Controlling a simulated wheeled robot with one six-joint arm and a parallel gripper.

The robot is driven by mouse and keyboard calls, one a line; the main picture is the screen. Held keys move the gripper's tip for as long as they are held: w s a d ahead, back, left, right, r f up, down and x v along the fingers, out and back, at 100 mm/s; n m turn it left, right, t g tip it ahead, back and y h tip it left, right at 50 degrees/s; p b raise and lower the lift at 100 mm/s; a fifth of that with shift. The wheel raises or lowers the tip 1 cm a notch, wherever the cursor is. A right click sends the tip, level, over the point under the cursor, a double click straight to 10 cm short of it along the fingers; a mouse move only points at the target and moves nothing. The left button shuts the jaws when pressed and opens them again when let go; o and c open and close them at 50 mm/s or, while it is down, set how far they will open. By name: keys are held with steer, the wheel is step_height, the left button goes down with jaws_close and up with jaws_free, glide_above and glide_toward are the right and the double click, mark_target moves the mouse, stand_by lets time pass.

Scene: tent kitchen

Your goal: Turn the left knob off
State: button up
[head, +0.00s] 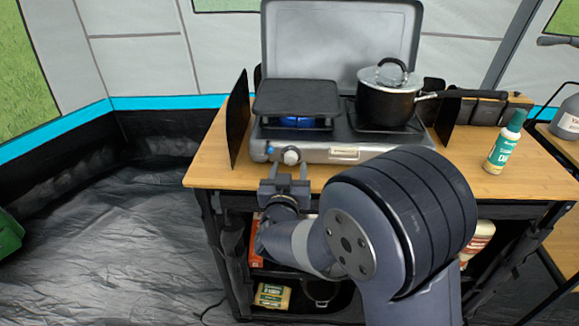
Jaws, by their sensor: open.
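The camping stove (346,153) stands on the wooden table with its grey lid (340,45) raised. The left knob (291,156) is a pale round knob on the stove's front face, with a small blue mark to its left. A blue flame (299,122) shows under the dark griddle (297,97) on the left burner. My gripper (285,172) is just in front of and below the knob, open, its fingers pointing at the stove. I see nothing between the fingers. I cannot tell whether they touch the knob. The right knob is not visible behind my arm.
A black pot (388,104) with a lid sits on the right burner, its handle reaching right. A dark wind panel (237,118) stands left of the stove. A green-capped bottle (504,145) stands at right. The table's left front corner (207,178) is bare.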

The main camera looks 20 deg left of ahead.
steer(key=shift+w+a, duration=0.2)
steer(key=shift+w, duration=0.55)
steer(key=shift+c, duration=0.4)
steer(key=c, duration=0.9)
